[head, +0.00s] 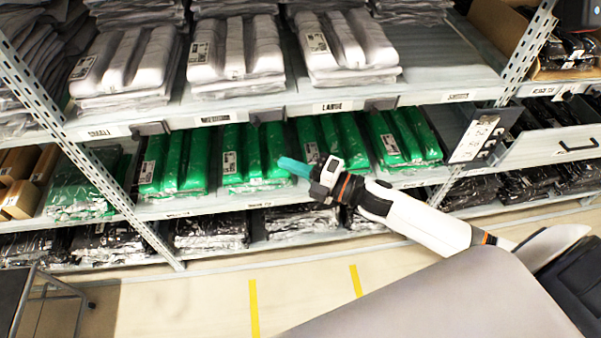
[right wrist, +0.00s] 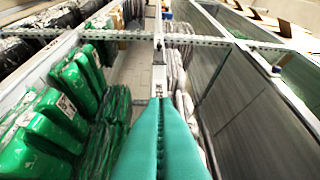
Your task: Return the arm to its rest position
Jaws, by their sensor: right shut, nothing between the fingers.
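My right arm (head: 420,222) reaches in from the lower right of the head view toward the shelf rack. Its gripper (head: 284,163) has teal fingers and points left, in front of the green packages on the middle shelf. In the right wrist view the two teal fingers (right wrist: 162,130) lie together with nothing between them. I cannot tell whether the fingertips touch a package. My left gripper is not in view.
The rack holds white packages (head: 235,50) above, green packages (head: 250,158) in the middle and dark packages (head: 210,229) below. A shelf edge (head: 300,108) runs above the gripper. A cart (head: 48,296) stands at lower left. The floor (head: 200,305) before the rack is clear.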

